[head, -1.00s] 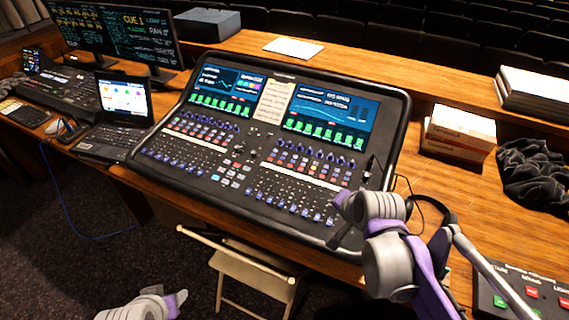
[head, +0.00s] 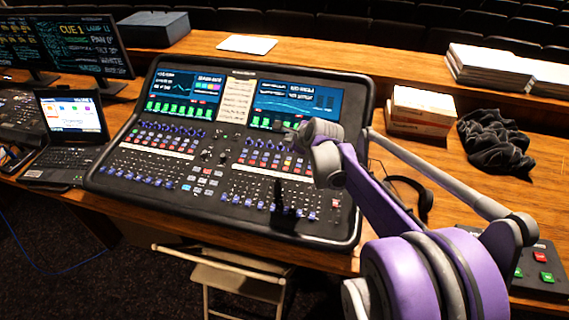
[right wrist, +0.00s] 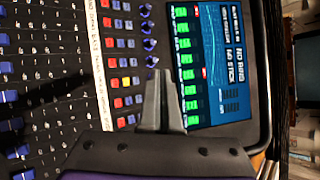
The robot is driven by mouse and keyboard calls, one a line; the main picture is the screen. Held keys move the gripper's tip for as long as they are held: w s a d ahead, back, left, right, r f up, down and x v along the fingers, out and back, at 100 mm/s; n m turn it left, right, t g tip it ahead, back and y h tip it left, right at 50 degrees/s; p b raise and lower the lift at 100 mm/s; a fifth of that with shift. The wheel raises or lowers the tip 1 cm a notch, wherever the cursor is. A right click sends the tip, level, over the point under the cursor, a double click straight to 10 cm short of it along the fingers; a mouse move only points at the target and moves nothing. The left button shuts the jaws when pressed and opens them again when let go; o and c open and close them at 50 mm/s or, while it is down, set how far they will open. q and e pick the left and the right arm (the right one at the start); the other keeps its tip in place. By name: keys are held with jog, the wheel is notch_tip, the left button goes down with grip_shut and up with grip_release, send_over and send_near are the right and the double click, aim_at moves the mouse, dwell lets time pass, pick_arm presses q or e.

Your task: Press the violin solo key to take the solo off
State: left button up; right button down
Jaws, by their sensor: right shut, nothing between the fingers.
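The mixing desk (head: 225,140) is a black console with two screens, knobs, rows of coloured keys and blue faders. My right gripper (head: 284,127) is over its right half, near the lower edge of the right screen (head: 297,104). In the right wrist view, the shut, empty gripper (right wrist: 163,104) points at the knobs and coloured keys (right wrist: 122,84) beside the screen. One key there looks yellow among red and blue ones. The key labels are too small to read, so I cannot tell which is the violin solo key. Contact cannot be told. My left gripper is out of view.
A laptop (head: 72,128) and monitors (head: 88,48) stand left of the desk. White boxes (head: 420,110), a dark cloth (head: 494,143) and headphones (head: 421,196) lie to the right. A folding chair (head: 237,274) is in front. A button box (head: 541,262) is at lower right.

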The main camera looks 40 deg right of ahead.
jog(key=shift+f, duration=0.1)
jog(key=b, duration=0.4)
send_over(287, 164)
jog(key=s, duration=0.2)
jog(key=f, duration=0.7)
jog(key=shift+w+a+f, duration=0.1)
jog(key=shift+w+f, duration=0.15)
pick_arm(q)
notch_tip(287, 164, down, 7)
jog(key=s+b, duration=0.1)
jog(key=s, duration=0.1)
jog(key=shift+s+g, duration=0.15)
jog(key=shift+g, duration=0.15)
pick_arm(e)
jog(key=shift+w+f, duration=0.1)
jog(key=shift+f, duration=0.45)
jog(key=shift+f, duration=0.1)
pick_arm(q)
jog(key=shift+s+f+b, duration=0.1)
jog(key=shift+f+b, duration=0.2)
jog(key=shift+b, duration=0.1)
pick_arm(e)
jog(key=shift+f, duration=0.3)
